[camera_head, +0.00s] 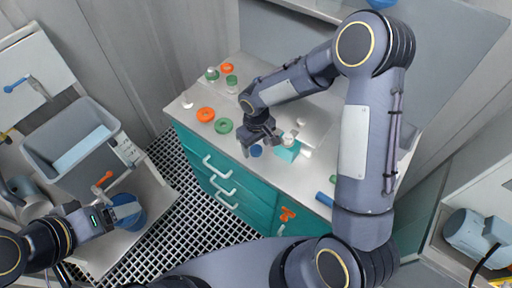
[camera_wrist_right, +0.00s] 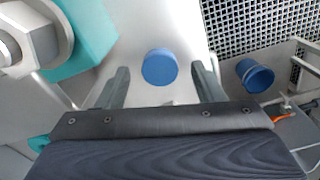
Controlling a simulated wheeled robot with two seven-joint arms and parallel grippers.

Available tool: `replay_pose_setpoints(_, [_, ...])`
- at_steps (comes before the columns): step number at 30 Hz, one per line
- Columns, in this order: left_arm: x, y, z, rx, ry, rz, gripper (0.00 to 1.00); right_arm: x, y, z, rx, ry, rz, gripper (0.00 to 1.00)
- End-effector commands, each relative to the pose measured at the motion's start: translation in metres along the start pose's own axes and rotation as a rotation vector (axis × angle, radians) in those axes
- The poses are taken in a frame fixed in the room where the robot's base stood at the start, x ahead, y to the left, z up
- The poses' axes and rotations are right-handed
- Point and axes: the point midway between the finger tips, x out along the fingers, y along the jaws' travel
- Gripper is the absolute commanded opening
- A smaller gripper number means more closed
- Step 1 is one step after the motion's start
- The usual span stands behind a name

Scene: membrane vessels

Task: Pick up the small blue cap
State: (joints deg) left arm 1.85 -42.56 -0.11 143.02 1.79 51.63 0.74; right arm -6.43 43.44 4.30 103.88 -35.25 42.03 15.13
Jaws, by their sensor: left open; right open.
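The small blue cap (camera_head: 256,150) lies on the light top of the teal cabinet, near its front edge. It is a round blue disc in the right wrist view (camera_wrist_right: 160,67), lying between the two fingers in the picture, with nothing gripping it. My right gripper (camera_head: 259,145) is open and above the cap in the head view; its fingers also show in the right wrist view (camera_wrist_right: 162,85). My left gripper (camera_head: 118,212) is far off at the lower left, open, by a blue bucket (camera_head: 132,218).
A teal block (camera_head: 287,152) with a metal fitting stands close right of the cap. Orange (camera_head: 206,114) and green (camera_head: 224,125) rings lie to the left on the cabinet top. Small vessels (camera_head: 231,80) stand farther back. A grey bin (camera_head: 72,140) is at far left.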

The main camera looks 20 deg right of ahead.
Motion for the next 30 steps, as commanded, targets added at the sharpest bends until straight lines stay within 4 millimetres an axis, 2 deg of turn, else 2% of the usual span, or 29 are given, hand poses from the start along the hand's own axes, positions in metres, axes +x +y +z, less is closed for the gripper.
replay_pose_setpoints(3, [-0.0019, 0.0009, -0.0009, 0.000, 0.000, 0.000, 0.73, 0.0098, 0.0000, 0.0005, -0.001, -0.001, 0.000, 0.61])
replay_pose_setpoints(10, [-0.0014, 0.0007, -0.0006, 0.000, 0.000, 0.000, 0.73, 0.0114, 0.0001, 0.0002, 0.000, 0.001, 0.000, 0.61])
replay_pose_setpoints(21, [-0.0014, 0.0007, -0.0006, 0.000, 0.000, 0.000, 0.73, 0.0110, 0.0001, 0.0002, 0.000, 0.001, 0.000, 0.14])
replay_pose_setpoints(30, [-0.0011, 0.0005, -0.0005, 0.000, 0.000, 0.000, 0.73, 0.0089, 0.0003, -0.0001, 0.000, 0.002, 0.000, 0.14])
